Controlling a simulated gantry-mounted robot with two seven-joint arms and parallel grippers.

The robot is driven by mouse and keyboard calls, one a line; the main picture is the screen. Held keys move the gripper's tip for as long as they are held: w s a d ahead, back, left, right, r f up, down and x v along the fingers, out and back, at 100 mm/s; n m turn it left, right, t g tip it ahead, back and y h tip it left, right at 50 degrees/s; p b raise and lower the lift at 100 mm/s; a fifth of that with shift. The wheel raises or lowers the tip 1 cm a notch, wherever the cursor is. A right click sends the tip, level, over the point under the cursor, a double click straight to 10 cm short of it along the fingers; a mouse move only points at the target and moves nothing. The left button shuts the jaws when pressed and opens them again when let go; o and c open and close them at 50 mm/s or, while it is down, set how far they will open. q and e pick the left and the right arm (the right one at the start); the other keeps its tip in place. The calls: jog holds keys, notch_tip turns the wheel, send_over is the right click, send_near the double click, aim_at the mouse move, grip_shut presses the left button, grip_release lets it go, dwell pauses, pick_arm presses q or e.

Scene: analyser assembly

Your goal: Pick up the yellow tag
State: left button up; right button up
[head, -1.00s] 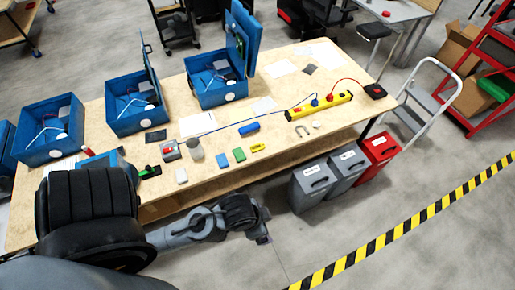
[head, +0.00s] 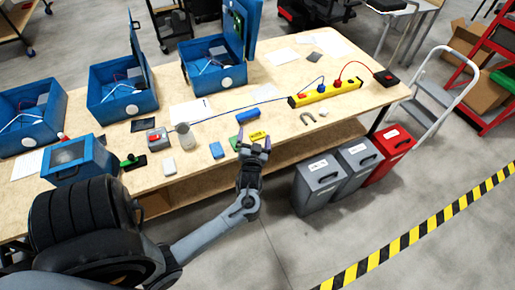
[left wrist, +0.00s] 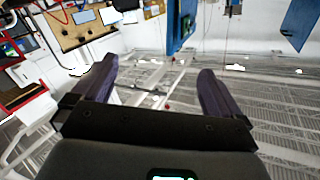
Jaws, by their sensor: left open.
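The yellow tag (head: 258,135) lies flat on the wooden table near its front edge, between a blue block (head: 248,116) behind it and a green piece (head: 235,143) to its left. My left gripper (head: 254,146) is open and empty at the table's front edge, just in front of the tag in the head view. Its fingers point toward the tag, and I cannot tell its height above the table. In the left wrist view, the two dark fingers (left wrist: 156,86) are spread with nothing between them, and I cannot make out the tag there. My right gripper is not in view.
A smaller blue piece (head: 216,150), a grey cylinder (head: 186,136) and a yellow power strip (head: 326,93) share the table (head: 345,108). Blue open boxes (head: 122,93) stand along the back left. Grey bins (head: 316,182) and a red bin (head: 391,150) stand below the front edge.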

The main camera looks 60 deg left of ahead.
pick_arm(q)
jog(key=a+f+n+g+y+b, duration=0.3)
jog(key=a+f+g+b, duration=0.1)
jog(key=f+b, duration=0.55)
jog(key=n+g+b, duration=0.4)
jog(key=n+b, duration=0.2)
jog(key=b, duration=1.7)
send_near(260, 138)
jog(key=a+b, duration=0.1)
jog(key=a, duration=0.3)
jog(key=shift+a+r+b, duration=0.1)
jog(key=shift+a+b, duration=0.25)
jog(key=shift+a, duration=0.05)
jog(key=shift+a+b, duration=0.35)
jog(key=a+b, duration=0.1)
jog(key=a, duration=0.1)
jog(key=a+b, duration=0.1)
jog(key=a, duration=0.1)
jog(key=shift+w+a, duration=0.25)
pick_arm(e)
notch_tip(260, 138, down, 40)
pick_arm(q)
jog(key=shift+d, duration=0.1)
jog(key=shift+c, duration=0.2)
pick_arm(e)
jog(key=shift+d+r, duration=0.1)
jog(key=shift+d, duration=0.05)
